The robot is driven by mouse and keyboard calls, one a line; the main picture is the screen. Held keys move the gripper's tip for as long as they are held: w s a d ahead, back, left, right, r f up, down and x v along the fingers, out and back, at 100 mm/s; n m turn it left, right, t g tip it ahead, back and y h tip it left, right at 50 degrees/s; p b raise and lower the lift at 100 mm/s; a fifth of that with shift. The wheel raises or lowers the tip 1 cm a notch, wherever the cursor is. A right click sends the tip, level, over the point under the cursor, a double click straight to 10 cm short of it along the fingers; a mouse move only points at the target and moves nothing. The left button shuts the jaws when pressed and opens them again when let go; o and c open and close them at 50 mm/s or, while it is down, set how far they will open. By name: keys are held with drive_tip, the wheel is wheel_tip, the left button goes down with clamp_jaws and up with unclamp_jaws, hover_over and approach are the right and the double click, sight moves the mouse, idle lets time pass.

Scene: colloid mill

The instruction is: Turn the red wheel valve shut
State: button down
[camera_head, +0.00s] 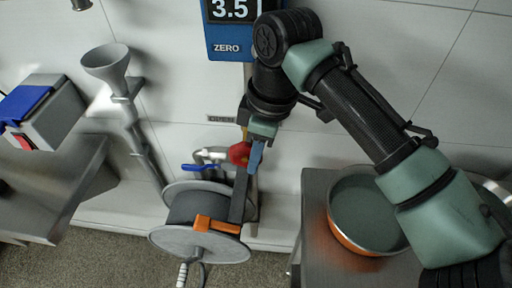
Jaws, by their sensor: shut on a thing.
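The red wheel valve (239,154) is a small red wheel on the pipework near the wall, in the middle of the head view. My gripper (249,158) reaches down to it from above and is shut on the wheel. One blue finger shows at the right side of the wheel. The gripper covers part of the wheel, so its far side and the exact finger contact are hidden.
A blue-handled lever (200,168) sits left of the wheel. A grey hose reel (200,243) with an orange bracket stands below. An orange pan (365,248) rests on a counter at right. A grey funnel (106,62) and a blue display panel (229,46) are higher up.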

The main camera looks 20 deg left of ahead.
drive_tip(key=shift+f+y, duration=0.1)
drive_tip(key=shift+y, duration=0.6)
drive_tip(key=c, duration=1)
unclamp_jaws()
drive_tip(key=p+v, duration=0.1)
drive_tip(key=v, duration=1.2)
drive_tip(key=shift+w+a, duration=0.1)
drive_tip(key=shift+w, duration=0.05)
drive_tip(key=shift+w, duration=0.1)
